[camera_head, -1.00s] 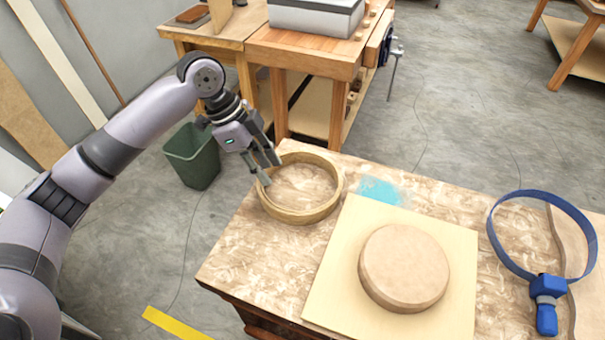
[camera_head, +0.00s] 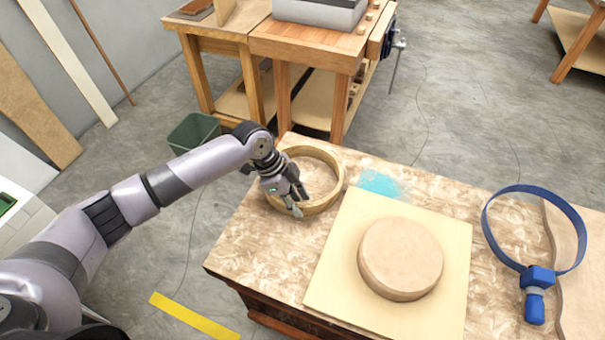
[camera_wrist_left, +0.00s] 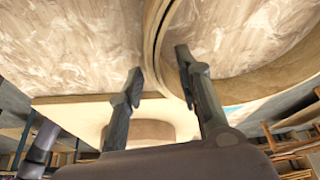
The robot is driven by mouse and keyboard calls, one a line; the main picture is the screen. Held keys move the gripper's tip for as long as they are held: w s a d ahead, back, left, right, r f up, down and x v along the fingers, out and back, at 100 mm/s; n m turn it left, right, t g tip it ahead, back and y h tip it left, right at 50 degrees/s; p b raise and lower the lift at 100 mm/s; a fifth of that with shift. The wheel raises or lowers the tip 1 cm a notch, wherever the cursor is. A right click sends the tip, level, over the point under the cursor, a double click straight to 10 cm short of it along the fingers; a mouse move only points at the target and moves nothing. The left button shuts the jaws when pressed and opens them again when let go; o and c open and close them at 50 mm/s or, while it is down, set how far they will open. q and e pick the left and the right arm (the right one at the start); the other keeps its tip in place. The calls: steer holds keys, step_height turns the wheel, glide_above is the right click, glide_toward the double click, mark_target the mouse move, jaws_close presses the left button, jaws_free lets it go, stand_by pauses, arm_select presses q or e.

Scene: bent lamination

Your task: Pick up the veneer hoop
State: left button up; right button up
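The veneer hoop (camera_head: 337,174), a pale wooden ring, lies flat at the table's far left corner. My left gripper (camera_head: 299,202) is at the hoop's near rim, pointing down, and hides part of its left side. In the left wrist view the hoop's curved wall (camera_wrist_left: 255,84) runs up between the two fingers (camera_wrist_left: 161,72). The fingers are spread apart, one on each side of the wall; whether either touches it I cannot tell. My right gripper is not in view.
A round wooden form (camera_head: 401,259) sits on a pale square board (camera_head: 330,277) right of the hoop. A blue band clamp (camera_head: 536,280) lies at the right of the table (camera_head: 250,240). A green bin (camera_head: 192,132) and a workbench (camera_head: 310,45) stand behind.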

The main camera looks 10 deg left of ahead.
arm_select(q)
steer(key=shift+x, duration=0.8)
steer(key=shift+c, duration=0.3)
steer(key=shift+r, duration=0.1)
jaws_close()
